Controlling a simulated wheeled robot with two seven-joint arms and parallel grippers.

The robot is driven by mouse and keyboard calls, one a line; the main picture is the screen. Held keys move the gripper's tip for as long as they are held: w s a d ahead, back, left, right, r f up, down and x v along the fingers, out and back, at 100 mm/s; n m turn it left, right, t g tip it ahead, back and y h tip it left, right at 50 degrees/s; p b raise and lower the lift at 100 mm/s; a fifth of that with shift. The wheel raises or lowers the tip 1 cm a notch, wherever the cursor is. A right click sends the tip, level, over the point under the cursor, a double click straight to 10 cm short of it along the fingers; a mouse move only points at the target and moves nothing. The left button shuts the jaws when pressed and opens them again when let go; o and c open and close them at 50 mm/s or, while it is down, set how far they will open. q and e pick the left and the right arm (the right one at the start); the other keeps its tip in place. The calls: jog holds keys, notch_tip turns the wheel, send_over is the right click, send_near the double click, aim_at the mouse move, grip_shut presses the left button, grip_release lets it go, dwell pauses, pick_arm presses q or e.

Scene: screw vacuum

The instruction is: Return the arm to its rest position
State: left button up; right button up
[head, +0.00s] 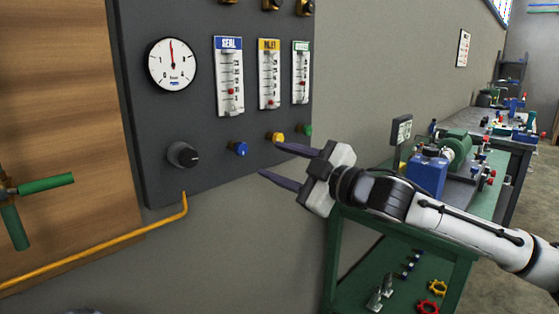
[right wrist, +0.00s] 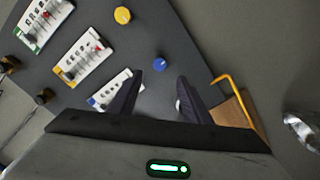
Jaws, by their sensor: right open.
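My right gripper (head: 270,162) is open and empty in front of the dark control panel (head: 205,135). Its two dark fingers point left toward the panel, near the yellow knob (head: 276,137) and the blue knob (head: 239,149). In the right wrist view the open fingers (right wrist: 157,85) have the blue knob (right wrist: 160,64) beyond the gap between them, and nothing is held. The yellow knob also shows in that view (right wrist: 122,15). My right arm (head: 460,228) reaches in from the right. My left gripper is not in view.
The panel carries a round gauge (head: 172,63), a black knob (head: 183,155), a green knob (head: 306,130) and three flow meters. A yellow pipe (head: 120,234) runs below it. A green-framed workbench (head: 337,250) with a blue-and-green pump (head: 430,172) stands at the right, behind my arm.

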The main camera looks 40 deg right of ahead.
dwell(0.5)
jog(key=s+d+f+m+g+h, duration=0.1)
jog(key=s+f+m+g, duration=0.15)
jog(key=f, duration=1.05)
jog(key=s+f+m+g+h, duration=0.1)
jog(key=s+f+m+g, duration=0.15)
jog(key=f, duration=1.05)
jog(key=s+a+f+g, duration=0.1)
jog(key=s+a+f, duration=0.2)
jog(key=f, duration=0.2)
jog(key=s+a+f+m+y, duration=0.1)
jog(key=s+a+f, duration=0.15)
jog(key=f, duration=0.25)
jog(key=s+a+f+g, duration=0.1)
jog(key=s+a+f, duration=0.15)
jog(key=f, duration=0.25)
jog(key=s+a+f+m+g+y, duration=0.1)
jog(key=s+a+f, duration=0.4)
jog(key=a, duration=0.4)
jog(key=s+a+f+g+y, duration=0.1)
jog(key=s+a+f, duration=0.4)
jog(key=a, duration=0.5)
jog(key=shift+s+m, duration=0.4)
jog(key=shift+d, duration=0.15)
